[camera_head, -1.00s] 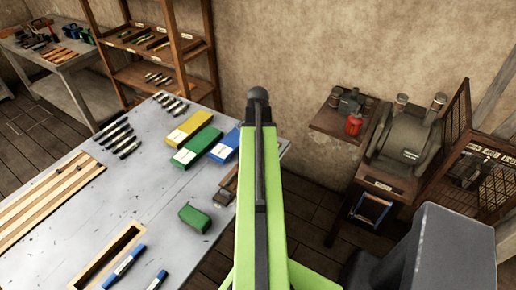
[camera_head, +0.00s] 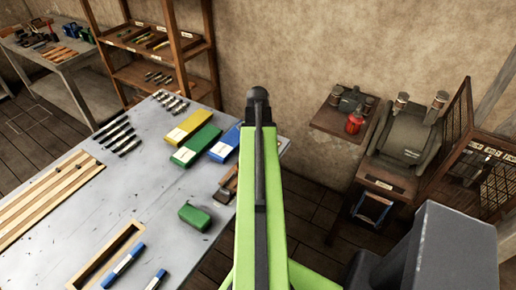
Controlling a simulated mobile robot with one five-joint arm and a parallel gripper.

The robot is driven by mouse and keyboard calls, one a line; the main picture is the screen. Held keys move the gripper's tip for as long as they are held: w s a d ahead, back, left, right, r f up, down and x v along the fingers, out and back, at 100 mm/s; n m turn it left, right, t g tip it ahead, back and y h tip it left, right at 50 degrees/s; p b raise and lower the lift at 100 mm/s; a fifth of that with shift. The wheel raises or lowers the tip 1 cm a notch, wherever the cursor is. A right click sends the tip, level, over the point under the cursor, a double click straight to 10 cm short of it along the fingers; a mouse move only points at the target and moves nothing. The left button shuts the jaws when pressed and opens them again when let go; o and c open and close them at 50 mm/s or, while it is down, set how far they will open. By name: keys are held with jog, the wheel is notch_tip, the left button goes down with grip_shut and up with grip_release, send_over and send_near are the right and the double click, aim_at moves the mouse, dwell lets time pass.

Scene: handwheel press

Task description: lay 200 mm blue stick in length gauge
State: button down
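Two blue sticks with pale bands lie on the grey table in the lower left. I cannot read which is 200 mm. I cannot tell whether the wooden frame or the slatted wooden board (camera_head: 40,205) at the far left is the length gauge. My green arm rises through the middle of the view; my gripper cannot be made out.
Yellow (camera_head: 189,127), green (camera_head: 196,146) and blue (camera_head: 224,146) boxes lie towards the table's far right corner. A small green block (camera_head: 195,217) sits near the right edge. Dark sticks (camera_head: 118,134) lie farther back. A machine (camera_head: 404,140) stands at right. Bare tabletop (camera_head: 135,185) shows mid-table.

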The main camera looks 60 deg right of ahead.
dwell(0.3)
jog(key=c, duration=0.9)
grip_release()
jog(key=shift+r, duration=0.1)
notch_tip(320, 180, up, 7)
jog(key=p, duration=0.7)
